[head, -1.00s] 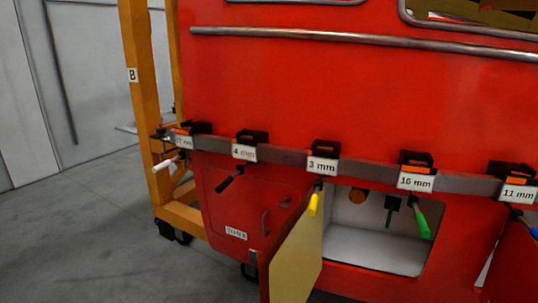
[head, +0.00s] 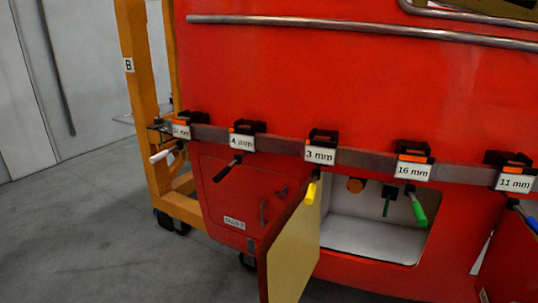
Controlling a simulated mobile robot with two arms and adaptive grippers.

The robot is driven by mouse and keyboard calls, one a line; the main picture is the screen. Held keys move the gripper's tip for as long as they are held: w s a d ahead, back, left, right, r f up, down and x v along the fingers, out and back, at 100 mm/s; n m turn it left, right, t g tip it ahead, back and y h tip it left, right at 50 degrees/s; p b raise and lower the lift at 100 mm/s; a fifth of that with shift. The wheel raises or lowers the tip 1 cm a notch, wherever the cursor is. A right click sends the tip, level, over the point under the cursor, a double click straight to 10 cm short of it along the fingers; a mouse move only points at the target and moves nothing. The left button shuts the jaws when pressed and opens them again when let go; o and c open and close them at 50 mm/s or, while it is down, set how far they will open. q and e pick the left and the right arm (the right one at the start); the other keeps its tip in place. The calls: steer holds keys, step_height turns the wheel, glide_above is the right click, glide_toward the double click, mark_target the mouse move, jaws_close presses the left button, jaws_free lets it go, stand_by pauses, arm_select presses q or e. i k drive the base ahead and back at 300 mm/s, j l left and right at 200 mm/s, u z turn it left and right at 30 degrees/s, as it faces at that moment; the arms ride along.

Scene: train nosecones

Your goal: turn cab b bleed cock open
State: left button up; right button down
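An open compartment (head: 365,238) with pale inner walls sits low in the red nosecone (head: 300,80). The compartment's door (head: 293,245) stands swung open at the left side of the opening. A letter B sign (head: 128,65) is on the orange frame at the left. Neither of my grippers is in view.
A grey rail crosses the nosecone with labelled tool holders, including 3 mm (head: 320,155) and 16 mm (head: 413,171). A yellow handle (head: 311,191) and green handle (head: 417,209) hang before the opening. A closed hatch (head: 235,195) is left. Grey floor (head: 90,230) is clear.

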mark_target(389, 194)
steer(key=i+j+z, duration=0.3)
steer(key=j+z, duration=0.3)
steer(key=i+j+z, duration=0.15)
steer(key=j+z, duration=0.15)
steer(key=j, duration=0.25)
steer(key=j+z, duration=0.3)
steer(key=j, duration=0.25)
steer(key=k+j+z, duration=0.15)
steer(key=j+z, duration=0.2)
steer(key=j, duration=0.15)
